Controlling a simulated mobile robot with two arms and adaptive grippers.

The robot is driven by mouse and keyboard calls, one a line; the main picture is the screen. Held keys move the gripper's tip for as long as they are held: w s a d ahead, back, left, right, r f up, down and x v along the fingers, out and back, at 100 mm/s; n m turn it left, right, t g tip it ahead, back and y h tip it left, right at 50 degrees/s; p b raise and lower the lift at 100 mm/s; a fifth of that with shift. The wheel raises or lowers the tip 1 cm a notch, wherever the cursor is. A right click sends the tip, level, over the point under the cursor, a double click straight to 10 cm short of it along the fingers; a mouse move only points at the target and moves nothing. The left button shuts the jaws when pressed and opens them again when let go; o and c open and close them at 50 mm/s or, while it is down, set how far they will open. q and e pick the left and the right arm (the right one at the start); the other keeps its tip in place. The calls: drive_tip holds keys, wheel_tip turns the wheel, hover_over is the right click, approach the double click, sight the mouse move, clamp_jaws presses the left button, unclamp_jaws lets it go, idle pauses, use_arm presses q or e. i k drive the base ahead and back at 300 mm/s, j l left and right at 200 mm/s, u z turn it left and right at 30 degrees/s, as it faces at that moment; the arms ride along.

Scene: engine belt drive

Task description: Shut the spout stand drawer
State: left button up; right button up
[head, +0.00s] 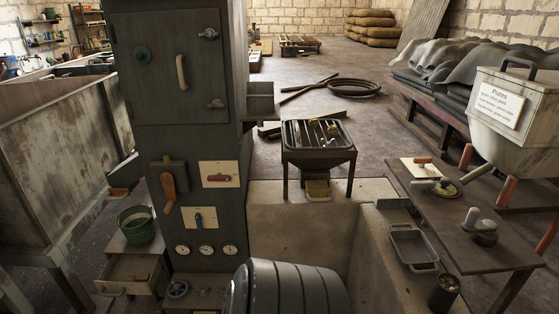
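The spout stand (118,243) is a small, low stand at the lower left, beside the tall dark green cabinet. A green bucket (138,227) stands on its top, below a dark spout (125,172). The stand's drawer (130,271) is pulled out toward the front, and its pale inside shows. A small handle (112,291) is on the drawer's front. I cannot see what lies deep in the drawer. Neither of my grippers is in view.
The dark green cabinet (187,150) with levers and gauges stands right of the drawer. A rusty metal bin (50,150) stands on the left. A grey ribbed drum (288,290) is at the bottom middle. A table (478,258) with tools is at the right.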

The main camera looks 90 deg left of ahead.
sight(118, 278)
drive_tip(key=u, duration=1.7)
